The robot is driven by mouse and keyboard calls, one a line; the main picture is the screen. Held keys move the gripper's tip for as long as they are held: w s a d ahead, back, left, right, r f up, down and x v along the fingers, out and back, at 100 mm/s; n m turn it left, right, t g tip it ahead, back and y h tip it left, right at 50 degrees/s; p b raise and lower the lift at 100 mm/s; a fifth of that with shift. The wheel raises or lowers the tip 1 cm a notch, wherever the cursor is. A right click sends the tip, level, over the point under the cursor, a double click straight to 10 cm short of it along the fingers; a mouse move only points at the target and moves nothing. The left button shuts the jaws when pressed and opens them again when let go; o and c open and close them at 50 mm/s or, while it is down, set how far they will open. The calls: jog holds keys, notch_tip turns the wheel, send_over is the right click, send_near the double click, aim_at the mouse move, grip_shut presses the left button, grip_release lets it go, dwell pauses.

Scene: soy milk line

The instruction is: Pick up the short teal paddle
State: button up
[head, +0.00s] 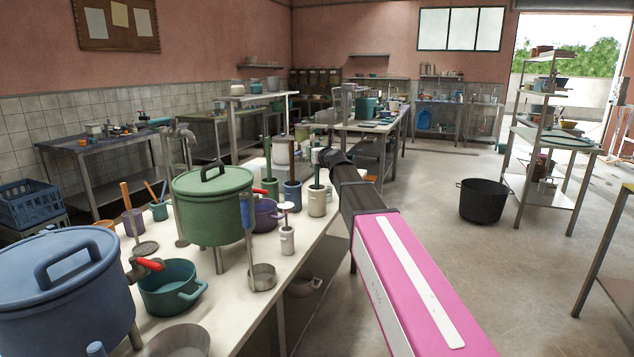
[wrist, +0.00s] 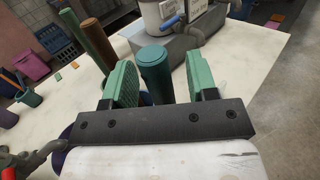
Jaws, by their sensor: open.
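The short teal paddle shows in the wrist view as an upright, round teal handle (wrist: 155,72), top end toward me. My gripper (wrist: 152,82) is open, with one green finger pad on each side of the handle and a gap on both sides. In the head view the teal handle (head: 317,162) rises from a pale cup (head: 317,201) on the long table, next to the dark end of my arm. My fingertips are hard to make out there. The paddle's lower end is hidden.
A green handle (wrist: 70,28) and a brown handle (wrist: 97,42) stand left of the teal one. A white pot with a blue-lever tap (wrist: 172,22) is behind. A green lidded pot (head: 213,205) stands nearer on the long table. The floor to the right is mostly open.

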jog(key=shift+w+a, duration=0.2)
jog(key=shift+w, duration=0.4)
jog(key=shift+s, duration=0.1)
grip_shut()
jog(key=shift+r, duration=0.1)
